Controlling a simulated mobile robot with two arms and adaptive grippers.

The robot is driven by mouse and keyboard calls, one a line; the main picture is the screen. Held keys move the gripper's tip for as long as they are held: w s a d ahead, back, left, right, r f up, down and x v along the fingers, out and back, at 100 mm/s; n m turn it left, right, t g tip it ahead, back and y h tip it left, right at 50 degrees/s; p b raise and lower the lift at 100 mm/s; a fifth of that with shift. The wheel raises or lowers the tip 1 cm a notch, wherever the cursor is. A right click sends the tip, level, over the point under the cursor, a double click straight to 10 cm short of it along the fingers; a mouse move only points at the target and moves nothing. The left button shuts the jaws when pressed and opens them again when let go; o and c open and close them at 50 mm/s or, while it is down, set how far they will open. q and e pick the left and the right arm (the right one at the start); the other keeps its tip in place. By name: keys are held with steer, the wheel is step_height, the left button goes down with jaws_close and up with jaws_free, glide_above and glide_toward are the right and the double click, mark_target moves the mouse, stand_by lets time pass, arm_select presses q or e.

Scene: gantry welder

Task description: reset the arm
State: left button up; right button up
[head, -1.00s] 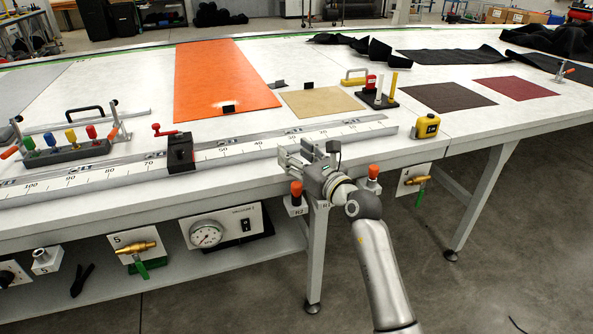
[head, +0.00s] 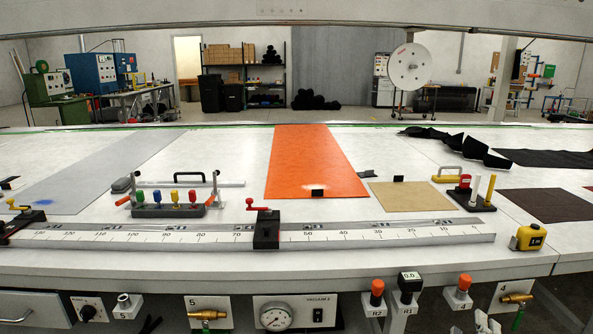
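Only a small grey piece at the bottom edge of the head view, below the right orange knob, may be the tip of my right gripper (head: 487,321). The rest of that arm is out of frame, and I cannot tell whether the gripper is open or shut. My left gripper is not in view. Near that piece, two orange-topped knobs (head: 376,290) (head: 463,284) stand at the table's front edge.
The long white table (head: 200,256) carries a ruler bar (head: 350,236) with a black slider (head: 266,230). An orange sheet (head: 314,165), a tan sheet (head: 408,195) and a yellow tape measure (head: 528,238) lie on it. A pressure gauge (head: 276,316) is below the front edge.

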steer(key=s+a+f+m+g+y, duration=0.2)
steer(key=s+f+m+g, duration=0.15)
steer(key=s+f, duration=0.45)
steer(key=s+a+f+m+g+y, duration=0.2)
steer(key=s+a+f+g+y, duration=0.7)
steer(key=s, duration=0.7)
step_height(320, 180, down, 27)
steer(key=s+a+g+h+p, duration=0.1)
steer(key=a+h+p, duration=0.1)
steer(key=p, duration=0.1)
steer(key=s+d+f+g+p, duration=0.1)
steer(key=s+d+f, duration=0.2)
steer(key=s+f, duration=1)
steer(key=s+n, duration=0.1)
steer(key=s, duration=0.2)
steer(key=shift+s+f+p, duration=0.35)
steer(key=shift+f, duration=0.05)
